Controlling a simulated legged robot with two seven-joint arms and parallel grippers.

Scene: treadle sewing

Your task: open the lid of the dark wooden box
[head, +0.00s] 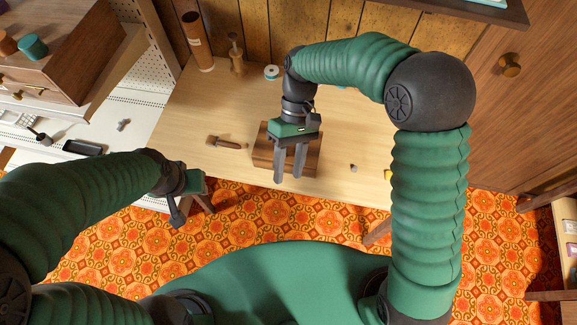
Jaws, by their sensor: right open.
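The dark wooden box (262,155) sits near the front edge of the pale wooden table, partly hidden under my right gripper. I cannot tell clearly how its lid lies. My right gripper (288,180) is open, its two dark fingers apart and pointing toward the front edge, over the box in the picture. Whether the fingers touch the box cannot be told. My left gripper (186,205) hangs left of the table's front edge, away from the box. It is seen edge-on, so its opening cannot be judged.
A wooden peg-like tool (227,143) lies left of the box. A spool (271,72), a wooden stand (237,60) and a brown cylinder (197,42) stand at the back. A small dark piece (353,168) lies to the right. The table (205,110) is bare at left.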

